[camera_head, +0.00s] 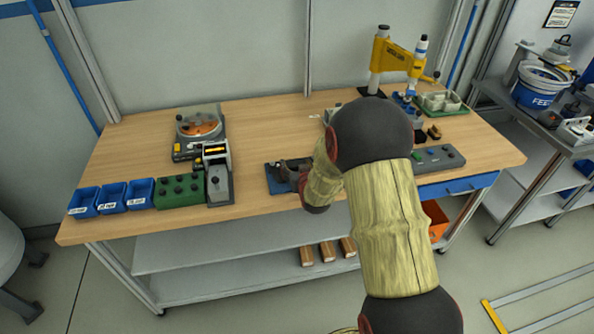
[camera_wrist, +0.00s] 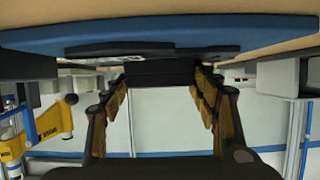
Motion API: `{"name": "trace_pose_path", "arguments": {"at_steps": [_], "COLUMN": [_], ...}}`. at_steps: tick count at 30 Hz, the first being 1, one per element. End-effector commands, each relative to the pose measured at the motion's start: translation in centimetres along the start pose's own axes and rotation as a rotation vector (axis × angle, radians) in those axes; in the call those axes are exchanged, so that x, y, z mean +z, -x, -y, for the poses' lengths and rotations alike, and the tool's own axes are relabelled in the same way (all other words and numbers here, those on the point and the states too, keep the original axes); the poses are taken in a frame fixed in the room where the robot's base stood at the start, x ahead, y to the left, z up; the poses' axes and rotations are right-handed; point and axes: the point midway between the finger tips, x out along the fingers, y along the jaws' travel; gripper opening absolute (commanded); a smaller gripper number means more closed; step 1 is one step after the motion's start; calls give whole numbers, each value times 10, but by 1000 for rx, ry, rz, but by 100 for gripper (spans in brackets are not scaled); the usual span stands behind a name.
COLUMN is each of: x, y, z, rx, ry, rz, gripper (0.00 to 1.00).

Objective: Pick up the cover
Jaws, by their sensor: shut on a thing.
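My gripper (camera_wrist: 160,88) is low over the front middle of the workbench, its fingers spread around a dark, block-like thing that looks like the cover (camera_wrist: 160,72). The fingers are shut on its two sides. In the head view my gripper (camera_head: 290,171) is small and partly hidden by my arm, and I cannot make out the cover there. A blue plate (camera_head: 272,185) lies under the gripper. It also shows as a blue band in the wrist view (camera_wrist: 40,38), with a flat dark piece on it close to the cover. I cannot tell whether the cover touches the plate.
On the wooden bench (camera_head: 262,128), blue bins (camera_head: 112,197), a green box (camera_head: 180,190) and a scale-like device (camera_head: 218,180) stand left. A yellow press (camera_head: 396,58) stands at the back right, a grey-green button box (camera_head: 437,157) in front. The back middle-left is clear.

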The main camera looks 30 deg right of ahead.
Motion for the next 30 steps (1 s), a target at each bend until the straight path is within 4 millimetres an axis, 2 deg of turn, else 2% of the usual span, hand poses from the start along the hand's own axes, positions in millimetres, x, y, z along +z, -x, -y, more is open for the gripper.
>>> {"name": "trace_pose_path", "arguments": {"at_steps": [12, 23, 26, 30], "x": [2, -3, -12, -33], "y": [0, 2, 5, 14], "z": [0, 0, 0, -1], "rx": [0, 1, 0, 0], "ry": [0, 0, 0, 0], "rz": [4, 4, 3, -1], "gripper": [31, 31, 31, 31]}}
